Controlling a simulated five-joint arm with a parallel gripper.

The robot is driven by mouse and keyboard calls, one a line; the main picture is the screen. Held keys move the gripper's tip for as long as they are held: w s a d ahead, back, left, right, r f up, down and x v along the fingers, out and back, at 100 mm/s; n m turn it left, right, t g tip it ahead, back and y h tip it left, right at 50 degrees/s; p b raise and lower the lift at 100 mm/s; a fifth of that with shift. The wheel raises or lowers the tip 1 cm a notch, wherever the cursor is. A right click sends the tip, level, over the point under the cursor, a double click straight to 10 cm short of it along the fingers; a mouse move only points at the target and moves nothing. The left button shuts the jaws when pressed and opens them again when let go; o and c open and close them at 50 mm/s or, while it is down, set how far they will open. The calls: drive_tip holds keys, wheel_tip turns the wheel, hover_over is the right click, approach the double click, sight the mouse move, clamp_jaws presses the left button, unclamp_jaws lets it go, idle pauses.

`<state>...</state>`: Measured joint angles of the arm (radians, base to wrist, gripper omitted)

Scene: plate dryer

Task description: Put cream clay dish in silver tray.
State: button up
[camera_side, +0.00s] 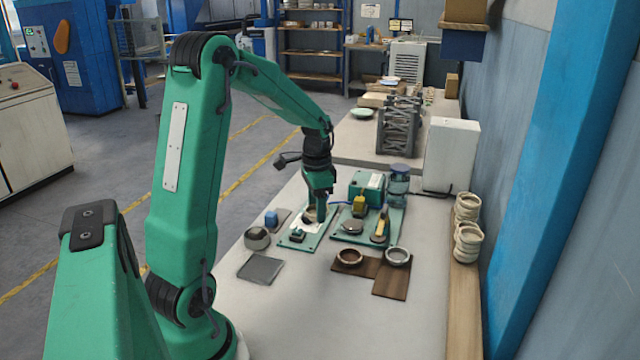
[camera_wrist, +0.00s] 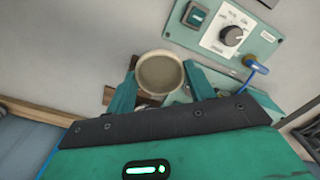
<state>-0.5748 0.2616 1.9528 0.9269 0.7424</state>
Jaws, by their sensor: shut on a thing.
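My gripper (camera_side: 318,206) is low over the left green panel on the bench in the side view. In the wrist view its two green fingers (camera_wrist: 160,82) are on either side of a round cream clay dish (camera_wrist: 160,75) and are shut on it. The dish shows in the side view as a small pale rim (camera_side: 309,214) at the fingertips, partly hidden by the gripper. I cannot tell whether it touches the panel. The silver tray (camera_side: 261,268) is a flat grey square lying empty on the bench, to the left and nearer the camera.
A grey round pot (camera_side: 257,238) stands between tray and panel. Green panels (camera_side: 298,237) with a dial and switches lie beneath and right of my gripper. Two bowls (camera_side: 350,257) (camera_side: 397,256) sit on brown boards (camera_side: 391,284). The bench front is clear.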

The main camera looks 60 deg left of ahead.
drive_tip(key=s+f+n, duration=0.1)
drive_tip(key=s+n, duration=0.1)
drive_tip(key=s, duration=0.5)
drive_tip(key=s+f+n, duration=0.1)
drive_tip(key=s+f, duration=0.1)
drive_tip(key=s, duration=0.6)
drive_tip(key=shift+s+a+f+n, duration=0.25)
drive_tip(key=shift+s+a+n, duration=0.05)
drive_tip(key=shift+a+n, duration=0.1)
drive_tip(key=shift+f, duration=0.1)
hover_over(260, 270)
drive_tip(key=shift+f, duration=3.25)
drive_tip(key=shift+f, duration=0.6)
drive_tip(key=o, duration=1.1)
drive_tip(key=shift+c, duration=0.2)
drive_tip(key=shift+r, duration=0.1)
